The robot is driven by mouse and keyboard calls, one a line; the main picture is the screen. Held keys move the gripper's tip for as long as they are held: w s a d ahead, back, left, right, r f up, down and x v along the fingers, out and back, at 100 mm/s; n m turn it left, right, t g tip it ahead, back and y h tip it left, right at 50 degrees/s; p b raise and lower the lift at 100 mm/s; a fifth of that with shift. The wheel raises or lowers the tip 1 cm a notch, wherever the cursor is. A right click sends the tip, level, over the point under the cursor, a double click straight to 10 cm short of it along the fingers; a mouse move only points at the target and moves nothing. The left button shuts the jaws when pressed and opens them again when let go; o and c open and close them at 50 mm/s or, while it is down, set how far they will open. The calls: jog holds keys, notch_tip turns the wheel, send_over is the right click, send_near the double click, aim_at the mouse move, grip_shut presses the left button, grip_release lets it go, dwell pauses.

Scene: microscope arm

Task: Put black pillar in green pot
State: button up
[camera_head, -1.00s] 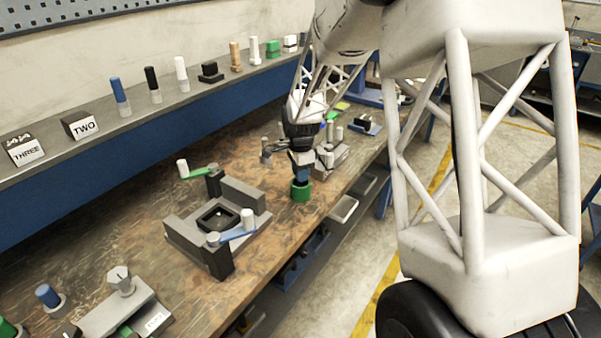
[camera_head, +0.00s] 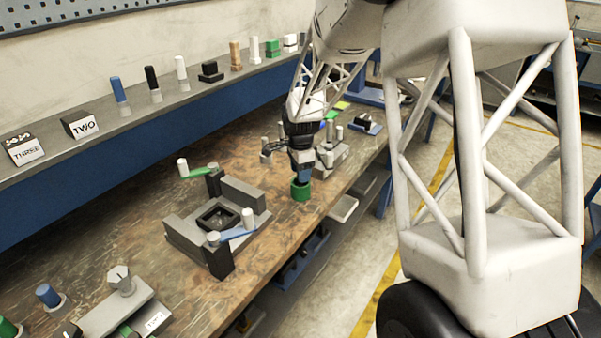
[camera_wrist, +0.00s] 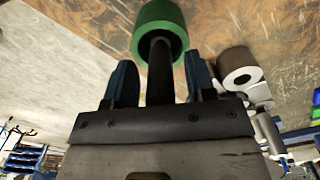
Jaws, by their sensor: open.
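The green pot (camera_head: 301,194) stands on the wooden bench; it also shows at the top of the wrist view (camera_wrist: 160,12). A black pillar (camera_wrist: 160,75) has its far end inside the pot's opening in the wrist view. My gripper (camera_wrist: 160,78) is open, with one blue finger on each side of the pillar and a gap to both. In the head view my gripper (camera_head: 302,176) is just above the pot, pointing down, and the pillar cannot be made out there.
A grey fixture (camera_head: 218,220) with green and blue handles is left of the pot. Another grey device (camera_head: 330,156) stands close behind it. The shelf holds several pegs, including a black one (camera_head: 153,82). The bench's front edge (camera_head: 325,217) is near the pot.

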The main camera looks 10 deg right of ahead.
notch_tip(320, 180, up, 12)
jog(key=shift+f, duration=0.2)
dwell(0.4)
dwell(0.5)
jog(key=shift+s+r, duration=0.2)
jog(key=shift+s, duration=0.1)
jog(key=s+d+r+n+t, duration=0.1)
jog(key=s+n, duration=0.6)
jog(key=s, duration=1.4)
jog(key=s+d+r+n+t, duration=0.1)
jog(key=s+r+n, duration=0.3)
jog(key=s, duration=1.7)
jog(key=d+n, duration=0.1)
jog(key=n, duration=0.3)
jog(key=shift+s+d+r+n+t, duration=0.15)
jog(key=shift+s+r+n+t, duration=0.15)
jog(key=shift+s+r, duration=0.1)
